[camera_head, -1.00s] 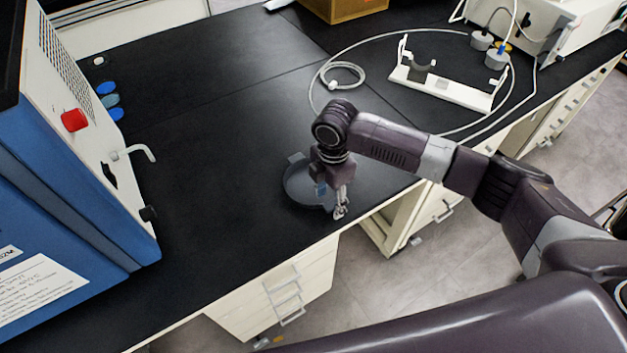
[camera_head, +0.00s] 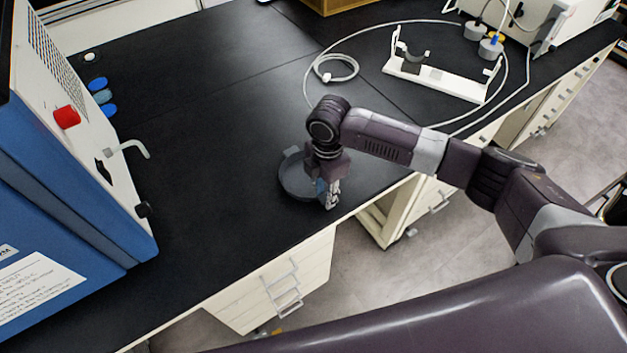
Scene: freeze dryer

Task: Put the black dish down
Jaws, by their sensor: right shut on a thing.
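The black dish (camera_head: 293,178) is a round, shallow, dark grey-black dish near the front edge of the black bench top. It looks level and at or very close to the surface; I cannot tell whether it touches. My right gripper (camera_head: 330,200) points down at the dish's right side and is shut on it. The gripper and wrist hide part of the dish's right rim. My left gripper is not in view.
The black bench top (camera_head: 210,150) is clear left of the dish. A blue and white machine (camera_head: 75,200) with a red knob stands at the left. A white stand (camera_head: 440,80) and a looped white cable (camera_head: 338,68) lie behind. Drawers (camera_head: 275,285) are below the front edge.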

